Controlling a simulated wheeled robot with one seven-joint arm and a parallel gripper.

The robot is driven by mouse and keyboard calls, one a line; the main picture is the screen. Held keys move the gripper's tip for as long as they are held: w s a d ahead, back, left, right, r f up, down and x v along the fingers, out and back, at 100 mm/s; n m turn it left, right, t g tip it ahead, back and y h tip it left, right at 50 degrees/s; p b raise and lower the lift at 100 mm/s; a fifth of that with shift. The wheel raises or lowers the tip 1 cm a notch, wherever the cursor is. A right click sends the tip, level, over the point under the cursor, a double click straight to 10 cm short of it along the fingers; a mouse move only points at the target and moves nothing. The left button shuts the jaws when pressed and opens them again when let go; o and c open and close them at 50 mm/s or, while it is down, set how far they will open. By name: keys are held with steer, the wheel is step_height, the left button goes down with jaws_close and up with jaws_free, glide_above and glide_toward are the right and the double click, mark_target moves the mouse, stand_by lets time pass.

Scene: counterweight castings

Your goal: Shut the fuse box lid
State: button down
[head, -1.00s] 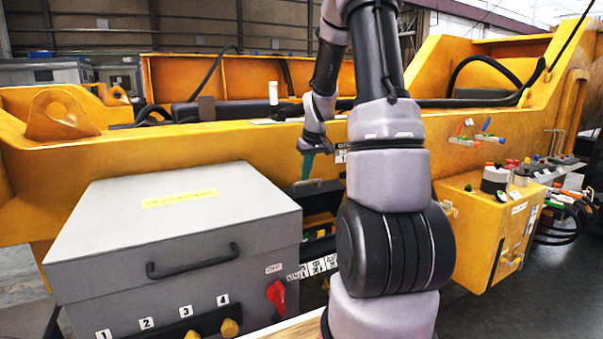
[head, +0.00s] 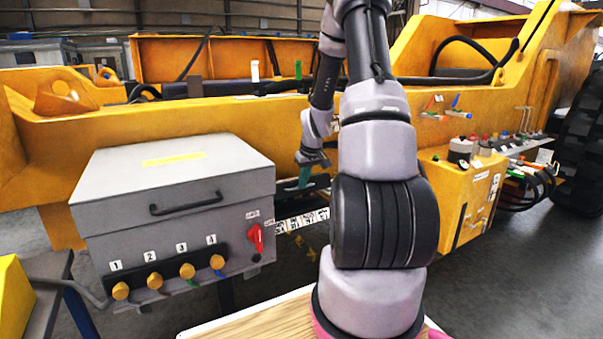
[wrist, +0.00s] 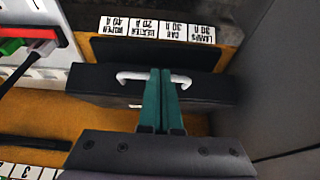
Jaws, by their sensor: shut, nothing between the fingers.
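The fuse box lid (wrist: 105,86) is a black slab with a white handle (wrist: 185,82), seen in the wrist view. In the head view the dark lid (head: 318,183) shows partly behind my arm. My gripper (wrist: 161,72) has its teal fingers shut together with nothing between them. They lie across the middle of the handle in the wrist view; I cannot tell whether they touch it. In the head view the gripper (head: 304,180) is at the lid. White circuit labels (wrist: 158,29) line the box's edge. How far the lid stands open is unclear.
A grey cabinet (head: 170,185) with a black handle, numbered yellow knobs and a red switch stands left of the fuse box. A yellow control box (head: 465,185) stands to the right. The yellow machine frame (head: 220,125) runs behind. A wooden top (head: 255,320) is in front.

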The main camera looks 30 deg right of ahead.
mark_target(306, 192)
step_height(306, 192, down, 9)
steer(key=s+t, duration=0.1)
steer(key=s, duration=0.2)
steer(key=shift+r, duration=0.15)
stand_by(0.3)
stand_by(1.7)
